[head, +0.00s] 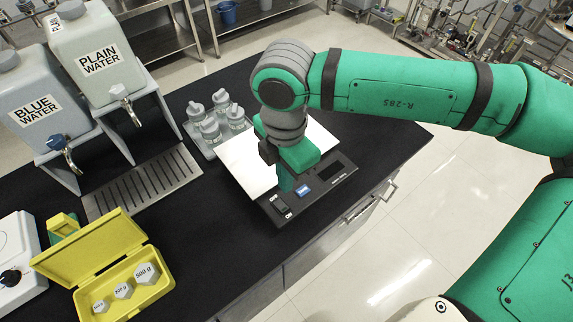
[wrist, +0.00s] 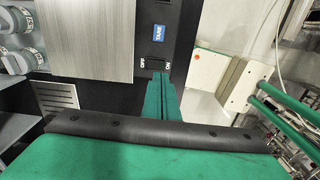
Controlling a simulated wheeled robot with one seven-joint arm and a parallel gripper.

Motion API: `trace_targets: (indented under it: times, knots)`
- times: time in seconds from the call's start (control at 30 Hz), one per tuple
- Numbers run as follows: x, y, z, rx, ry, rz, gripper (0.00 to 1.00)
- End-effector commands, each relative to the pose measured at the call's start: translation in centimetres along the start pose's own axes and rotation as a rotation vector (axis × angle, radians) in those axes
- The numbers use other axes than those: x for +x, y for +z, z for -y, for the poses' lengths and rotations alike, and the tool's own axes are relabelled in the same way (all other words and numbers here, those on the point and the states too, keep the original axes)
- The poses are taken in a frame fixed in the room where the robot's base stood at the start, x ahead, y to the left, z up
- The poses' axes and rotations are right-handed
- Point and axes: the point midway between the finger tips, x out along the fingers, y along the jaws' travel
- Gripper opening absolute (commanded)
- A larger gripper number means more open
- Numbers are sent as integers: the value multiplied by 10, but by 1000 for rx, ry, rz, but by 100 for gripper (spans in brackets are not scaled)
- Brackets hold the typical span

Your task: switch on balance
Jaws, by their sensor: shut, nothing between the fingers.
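The balance (head: 243,160) stands on the black bench with a bright square pan and a dark front panel. Its display (head: 332,171) looks dark. A blue TARE button (head: 304,190) sits on the panel, also seen in the wrist view (wrist: 158,33). The black power switch (head: 282,208) lies between ON and OFF labels; in the wrist view the switch (wrist: 155,64) is partly behind the fingertips. My gripper (head: 286,188) is shut and empty, its green fingers pointing down over the panel. In the wrist view the fingertips (wrist: 159,76) appear right beside the switch; contact cannot be told.
Several grey-lidded bottles (head: 211,130) stand in a tray behind the balance. Blue-water (head: 40,105) and plain-water (head: 100,60) tanks stand left with a drip grate (head: 143,182). An open yellow weight box (head: 95,255) is front left. Bench space right of the panel is clear.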

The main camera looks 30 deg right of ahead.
Motion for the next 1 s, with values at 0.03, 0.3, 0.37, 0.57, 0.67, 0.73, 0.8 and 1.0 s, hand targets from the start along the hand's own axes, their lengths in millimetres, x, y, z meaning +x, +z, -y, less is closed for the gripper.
trace_targets:
  times: [0.03, 0.3, 0.37, 0.57, 0.67, 0.73, 0.8, 1.0]
  knots:
    - [-10, 0, 0, -2, 1, 3, 0]
    - [-42, -3, 0, -8, 0, 1, 0]
    - [-45, -3, 0, -8, 0, 1, 0]
    - [-47, -2, 2, -6, -1, 1, 0]
    - [-47, -1, 2, -4, -1, 1, 0]
    - [-47, -2, 2, -4, -1, 0, 0]
    - [-46, -5, 0, -13, 3, -10, 0]
    - [-44, -51, -17, -145, 66, -158, 0]
